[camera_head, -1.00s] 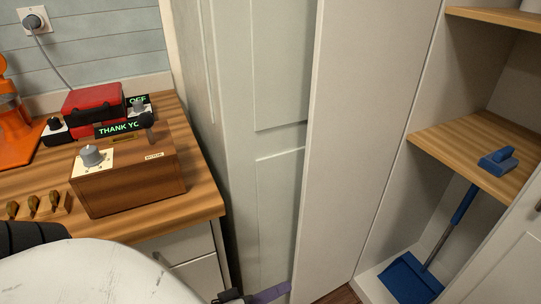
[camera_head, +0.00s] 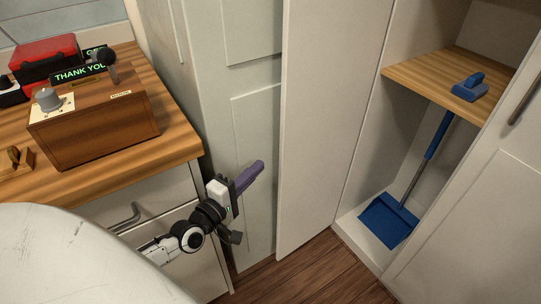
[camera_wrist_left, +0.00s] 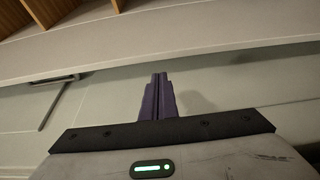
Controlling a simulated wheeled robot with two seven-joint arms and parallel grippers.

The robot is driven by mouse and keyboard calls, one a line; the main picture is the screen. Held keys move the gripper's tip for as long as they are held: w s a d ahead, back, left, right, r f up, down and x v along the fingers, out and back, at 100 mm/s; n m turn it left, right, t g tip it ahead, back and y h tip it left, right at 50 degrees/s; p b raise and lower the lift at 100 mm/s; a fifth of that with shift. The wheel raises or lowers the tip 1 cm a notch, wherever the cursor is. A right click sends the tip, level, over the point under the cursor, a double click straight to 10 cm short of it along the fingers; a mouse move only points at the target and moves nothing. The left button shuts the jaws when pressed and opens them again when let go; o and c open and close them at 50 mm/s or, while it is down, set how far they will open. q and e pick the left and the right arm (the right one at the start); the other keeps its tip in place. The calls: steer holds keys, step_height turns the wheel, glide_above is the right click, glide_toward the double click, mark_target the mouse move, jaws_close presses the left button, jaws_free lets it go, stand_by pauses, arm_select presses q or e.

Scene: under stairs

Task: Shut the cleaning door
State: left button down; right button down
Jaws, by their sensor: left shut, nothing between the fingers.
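A tall cupboard with a blue dustpan inside stands open at the right of the head view. A plain pale door panel (camera_head: 325,120) stands swung out at its left side, its lower edge above the floor. My left gripper (camera_head: 250,177) is left of this panel's near edge, in front of a grey-green panelled front (camera_head: 255,120). Its purple fingers are closed together and empty; they also show in the left wrist view (camera_wrist_left: 159,95), pointing toward a pale surface. I cannot tell whether they touch it. My right gripper is not in view.
A wooden counter (camera_head: 180,140) with a wooden box (camera_head: 95,130) stands left, above drawers with a handle (camera_head: 125,217). The blue dustpan (camera_head: 388,220) and a blue brush (camera_head: 470,86) are in the cupboard. Another panelled door (camera_head: 480,215) is at right. Brown floor (camera_head: 310,270) is clear.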

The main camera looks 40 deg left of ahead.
arm_select(q)
steer(key=w, duration=0.7)
steer(key=shift+w+b, duration=0.25)
steer(key=shift+b, duration=0.05)
